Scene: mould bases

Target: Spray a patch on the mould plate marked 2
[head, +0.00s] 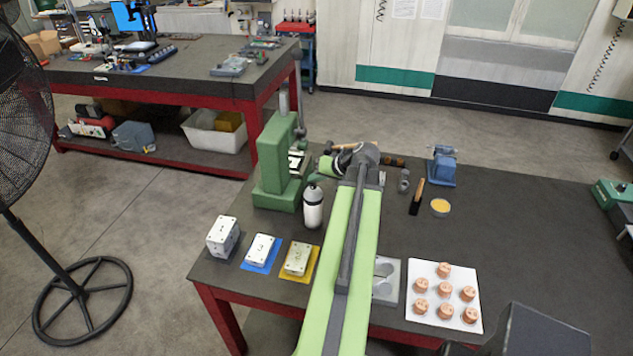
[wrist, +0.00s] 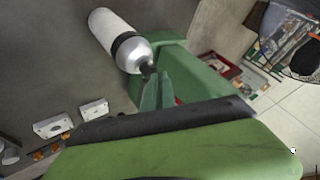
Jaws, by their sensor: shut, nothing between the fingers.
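Three pale mould plates lie along the bench's left front in the head view: a thicker one (head: 222,236) at the left, one on a blue sheet (head: 262,249), and one on a yellow sheet (head: 298,258). Their marks are too small to read surely. A white bottle with a dark band (head: 312,206) stands upright behind the yellow-sheet plate; it also shows in the wrist view (wrist: 119,38). My gripper (head: 326,167) is behind the bottle and beside the green press, partly hidden by its own wrist. In the wrist view its tapered fingers (wrist: 156,88) are shut and empty, below the bottle's neck.
The green press (head: 277,165) stands left of my gripper. A white board (head: 472,315) with several copper-coloured pieces lies right of my arm. A brush (head: 417,198), a yellow-filled bowl (head: 440,206) and a blue vise (head: 442,168) are farther back.

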